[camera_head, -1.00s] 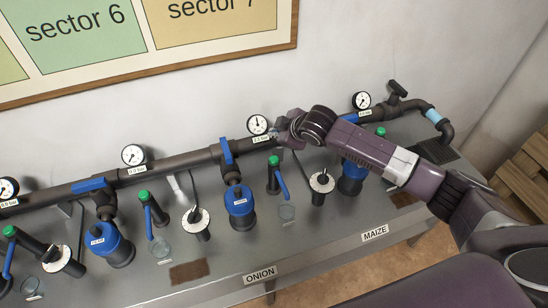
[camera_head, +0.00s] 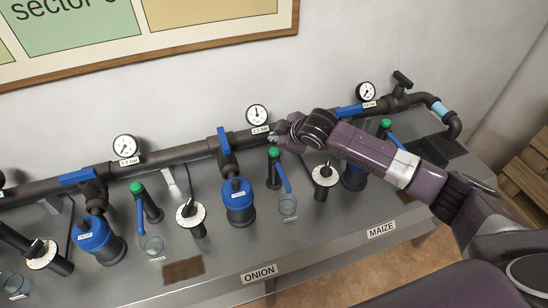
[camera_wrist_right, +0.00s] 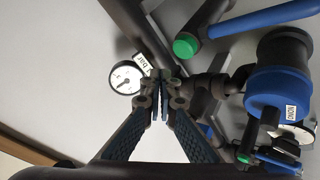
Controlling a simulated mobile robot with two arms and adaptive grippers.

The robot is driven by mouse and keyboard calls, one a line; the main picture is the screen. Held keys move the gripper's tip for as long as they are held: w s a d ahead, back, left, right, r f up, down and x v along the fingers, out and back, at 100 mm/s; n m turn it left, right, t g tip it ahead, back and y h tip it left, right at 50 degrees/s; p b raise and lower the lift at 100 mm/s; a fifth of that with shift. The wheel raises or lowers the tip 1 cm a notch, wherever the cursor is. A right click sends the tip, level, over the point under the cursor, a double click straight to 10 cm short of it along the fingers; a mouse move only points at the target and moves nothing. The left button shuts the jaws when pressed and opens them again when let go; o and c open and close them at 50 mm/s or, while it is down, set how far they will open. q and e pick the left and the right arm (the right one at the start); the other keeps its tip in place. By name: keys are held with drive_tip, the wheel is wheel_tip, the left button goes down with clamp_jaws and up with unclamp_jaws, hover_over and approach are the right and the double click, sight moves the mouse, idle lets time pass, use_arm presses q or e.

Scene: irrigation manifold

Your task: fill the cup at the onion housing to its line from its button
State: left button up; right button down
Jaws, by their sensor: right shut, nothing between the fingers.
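The onion housing (camera_head: 240,205) is a blue-capped filter with a small label, at mid bench behind the ONION sign (camera_head: 260,273). To its right stands a dark post with a green button (camera_head: 274,153) and a blue lever. A clear cup (camera_head: 288,206) stands below that lever; its line and any water cannot be made out. My right gripper (camera_head: 275,137) is shut and empty, just above and behind the green button in the head view. In the wrist view, its closed fingertips (camera_wrist_right: 160,76) are apart from a green button (camera_wrist_right: 186,46) and a blue-capped housing (camera_wrist_right: 280,85). My left gripper is out of view.
A dark pipe (camera_head: 190,153) with gauges (camera_head: 257,115) and blue valve handles runs along the wall behind the posts. A white-dialled valve (camera_head: 325,176) stands right of the cup. Similar stations flank it. The bench front near the brown mat (camera_head: 183,271) is clear.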

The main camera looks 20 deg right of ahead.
sight(272, 148)
wheel_tip(272, 148, down, 2)
drive_tip(key=shift+f, duration=0.25)
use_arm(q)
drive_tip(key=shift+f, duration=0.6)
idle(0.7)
use_arm(e)
drive_tip(key=shift+f, duration=0.45)
use_arm(q)
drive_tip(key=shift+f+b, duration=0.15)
drive_tip(key=shift+b, duration=0.3)
use_arm(e)
drive_tip(key=shift+f, duration=0.65)
drive_tip(key=shift+r, duration=0.1)
idle(0.3)
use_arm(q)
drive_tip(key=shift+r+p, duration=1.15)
use_arm(e)
drive_tip(key=shift+r, duration=0.95)
